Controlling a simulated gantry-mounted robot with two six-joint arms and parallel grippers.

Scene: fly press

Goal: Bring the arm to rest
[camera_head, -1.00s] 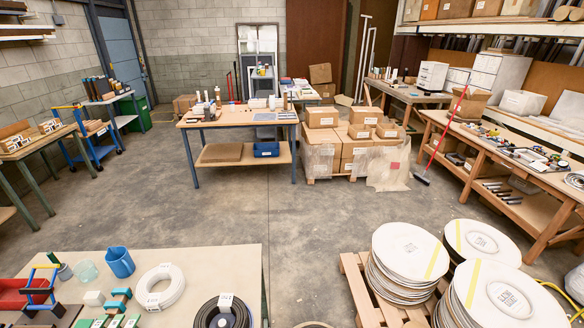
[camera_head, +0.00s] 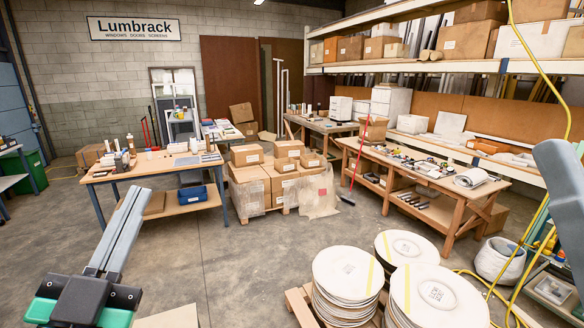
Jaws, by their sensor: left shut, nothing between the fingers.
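My left gripper (camera_head: 135,202) rises from the lower left corner in the head view. Its two long grey fingers lie together, pointing up and slightly right. Nothing shows between them. Its black body (camera_head: 85,300) with green parts is at the bottom edge. It hides part of the floor and of a pale surface (camera_head: 170,318) behind it. My right gripper is not in view.
A wooden table (camera_head: 140,172) stands beyond the gripper. Cartons (camera_head: 262,185) are stacked right of it. Round white discs (camera_head: 345,272) are piled on a pallet at bottom centre. A long workbench (camera_head: 430,180) is at right. Floor (camera_head: 235,245) between is open.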

